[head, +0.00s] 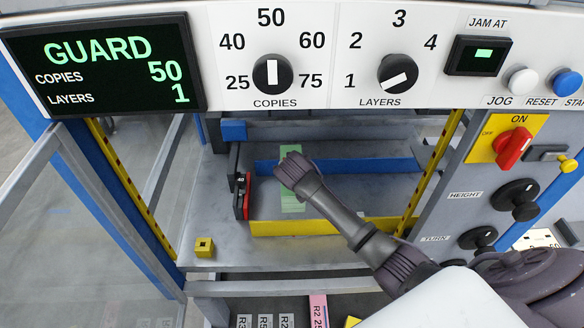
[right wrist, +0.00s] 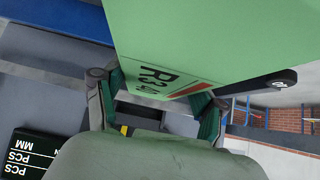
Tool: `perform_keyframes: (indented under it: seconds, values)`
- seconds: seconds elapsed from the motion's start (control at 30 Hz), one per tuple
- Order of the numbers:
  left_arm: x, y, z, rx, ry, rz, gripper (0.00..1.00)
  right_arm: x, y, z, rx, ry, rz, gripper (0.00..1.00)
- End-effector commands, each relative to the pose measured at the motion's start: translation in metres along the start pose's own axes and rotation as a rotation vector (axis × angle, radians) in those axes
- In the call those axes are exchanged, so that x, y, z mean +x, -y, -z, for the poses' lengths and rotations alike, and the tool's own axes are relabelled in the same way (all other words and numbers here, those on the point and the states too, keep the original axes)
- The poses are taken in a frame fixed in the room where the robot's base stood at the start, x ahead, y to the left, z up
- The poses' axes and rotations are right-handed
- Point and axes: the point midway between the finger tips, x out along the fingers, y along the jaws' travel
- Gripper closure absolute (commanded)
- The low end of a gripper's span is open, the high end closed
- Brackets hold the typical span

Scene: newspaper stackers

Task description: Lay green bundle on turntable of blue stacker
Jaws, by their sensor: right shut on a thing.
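The green bundle (head: 291,203) is inside the blue stacker (head: 139,235), above or on its grey turntable area (head: 345,195). My right arm reaches in from the lower right and hides part of the bundle; whether the bundle touches the surface cannot be told. In the right wrist view the bundle (right wrist: 205,35) fills the top, with black "R3" lettering and a red stripe. My right gripper (right wrist: 158,95) is shut on it. In the head view the right fingers are hidden behind the wrist. My left gripper is not in view.
A yellow bar (head: 335,227) runs along the front of the bay, and a blue bar (head: 375,167) crosses behind. A red-and-black piece (head: 243,197) stands at left. The panel above reads GUARD (head: 97,50), COPIES 50, LAYERS 1.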

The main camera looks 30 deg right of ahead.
Motion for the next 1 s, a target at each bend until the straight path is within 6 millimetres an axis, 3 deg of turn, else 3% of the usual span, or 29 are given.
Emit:
perform_keyframes:
  seconds: [0.6, 1.0]
  values:
    - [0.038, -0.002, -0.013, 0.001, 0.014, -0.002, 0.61, 0.043, 0.001, -0.041, 0.002, -0.007, 0.004, 0.99]
    - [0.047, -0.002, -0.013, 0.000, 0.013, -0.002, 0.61, 0.054, 0.001, -0.051, 0.002, -0.008, 0.002, 0.99]
